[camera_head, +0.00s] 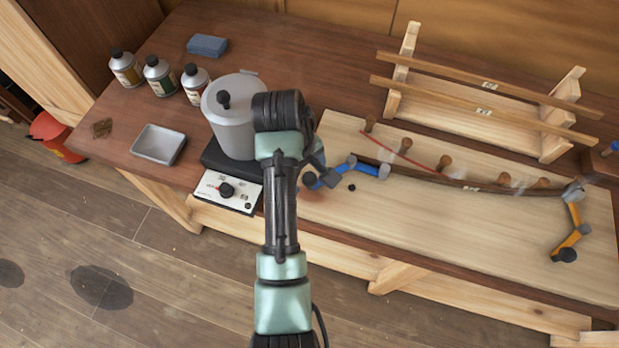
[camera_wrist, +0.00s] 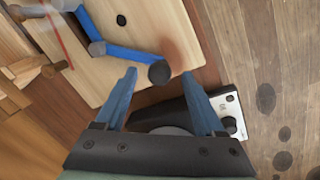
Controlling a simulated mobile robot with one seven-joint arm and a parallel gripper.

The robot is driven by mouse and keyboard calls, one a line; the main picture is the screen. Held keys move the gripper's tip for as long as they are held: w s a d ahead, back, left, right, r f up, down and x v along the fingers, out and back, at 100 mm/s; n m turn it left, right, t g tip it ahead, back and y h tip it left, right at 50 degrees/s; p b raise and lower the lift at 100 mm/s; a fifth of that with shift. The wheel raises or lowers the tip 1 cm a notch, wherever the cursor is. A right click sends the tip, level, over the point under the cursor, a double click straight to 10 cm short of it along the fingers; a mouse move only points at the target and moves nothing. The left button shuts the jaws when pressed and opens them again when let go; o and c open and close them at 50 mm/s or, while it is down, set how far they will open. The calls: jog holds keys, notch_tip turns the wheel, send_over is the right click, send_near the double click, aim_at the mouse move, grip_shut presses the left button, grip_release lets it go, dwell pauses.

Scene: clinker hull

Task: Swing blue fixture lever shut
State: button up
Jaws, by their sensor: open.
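The blue fixture lever (camera_head: 369,169) sits at the left end of the pale board, by the end of the bent plank. In the wrist view the lever (camera_wrist: 128,54) runs from a grey pivot to a dark round knob (camera_wrist: 158,73). The lever is angled away from the plank, its knob end toward the board's near left edge. My gripper (camera_wrist: 160,77) is open, and the knob shows between its two blue fingertips. I cannot tell whether either finger touches it.
A hot plate (camera_head: 231,190) with a grey pot (camera_head: 232,118) stands close left of my gripper. An orange lever (camera_head: 578,232) is at the board's far right. Several pegs line the plank (camera_head: 450,181). A wooden rack (camera_head: 480,100) stands behind. The board's front is clear.

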aim_at(308, 177)
jog(key=shift+w+d+f, duration=0.1)
jog(key=shift+f, duration=0.75)
jog(key=shift+w+d+f, duration=0.1)
jog(key=shift+f, duration=0.75)
grip_shut()
